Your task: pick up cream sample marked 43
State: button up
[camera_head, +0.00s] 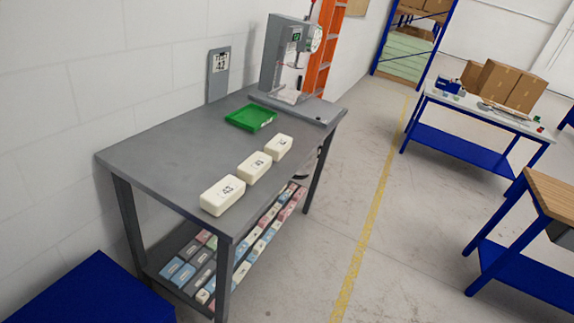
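The cream sample marked 43 (223,195) is a cream block lying on the grey table (150,160), close to its front right edge. It is the nearest of three cream blocks in a row. A second cream block (254,168) lies behind it, and a third (279,147) lies farther back; their markings are too small to read surely. My gripper is not in view.
A green tray (237,121) and a grey press machine (283,62) stand farther back on the table. The lower shelf holds several blocks. A blue surface (90,293) is at bottom left.

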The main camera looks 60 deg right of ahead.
aim_at(215, 200)
jog(key=z, duration=1.35)
